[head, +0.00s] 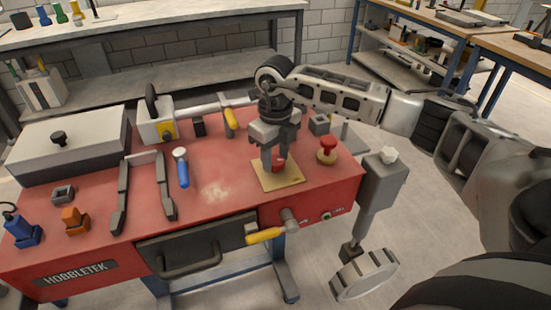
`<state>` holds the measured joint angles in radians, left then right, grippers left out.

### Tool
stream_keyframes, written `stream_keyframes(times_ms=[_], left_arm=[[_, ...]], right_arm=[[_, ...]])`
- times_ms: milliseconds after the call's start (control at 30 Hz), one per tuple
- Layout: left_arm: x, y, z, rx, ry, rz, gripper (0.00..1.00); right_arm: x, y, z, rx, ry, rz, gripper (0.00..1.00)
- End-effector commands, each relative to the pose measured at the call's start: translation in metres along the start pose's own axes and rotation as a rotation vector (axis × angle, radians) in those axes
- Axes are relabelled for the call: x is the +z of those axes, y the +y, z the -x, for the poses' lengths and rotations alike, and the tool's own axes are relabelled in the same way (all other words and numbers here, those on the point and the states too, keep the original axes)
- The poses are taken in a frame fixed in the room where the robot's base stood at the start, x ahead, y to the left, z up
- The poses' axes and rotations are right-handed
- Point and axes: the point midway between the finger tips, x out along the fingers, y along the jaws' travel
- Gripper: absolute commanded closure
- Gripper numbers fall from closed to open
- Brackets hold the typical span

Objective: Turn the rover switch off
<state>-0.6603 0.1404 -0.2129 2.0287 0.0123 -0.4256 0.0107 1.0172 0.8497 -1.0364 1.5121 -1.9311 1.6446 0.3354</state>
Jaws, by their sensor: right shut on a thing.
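My right gripper (273,157) points down over a tan square plate (290,182) on the red bench. Its fingers are shut on a small red part (278,166) that stands on this plate. The fingers hide most of the red part, so its position as a switch cannot be read. Nothing in view is labelled as the rover switch. My left gripper is not in view.
A red mushroom knob (327,144) stands just right of the plate. A blue-handled tool (182,172), dark rails (121,197) and a grey lidded box (70,145) lie leftward. A yellow-handled lever (265,235) sticks out in front. A wheel (367,275) hangs beside the bench.

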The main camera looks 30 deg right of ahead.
Motion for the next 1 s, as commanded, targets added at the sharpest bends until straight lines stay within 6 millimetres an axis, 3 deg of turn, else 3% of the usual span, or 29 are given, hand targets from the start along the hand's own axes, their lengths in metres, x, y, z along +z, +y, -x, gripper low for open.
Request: stream_keyframes(times_ms=[300, 1000], left_arm=[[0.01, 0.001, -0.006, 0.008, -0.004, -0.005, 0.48], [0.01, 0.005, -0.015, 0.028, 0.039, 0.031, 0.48]], right_arm=[[0.001, 0.0, -0.001, -0.001, -0.004, 0.302, 0.83], [0.001, 0.0, 0.001, -0.003, -0.005, 0.928, 0.83]])
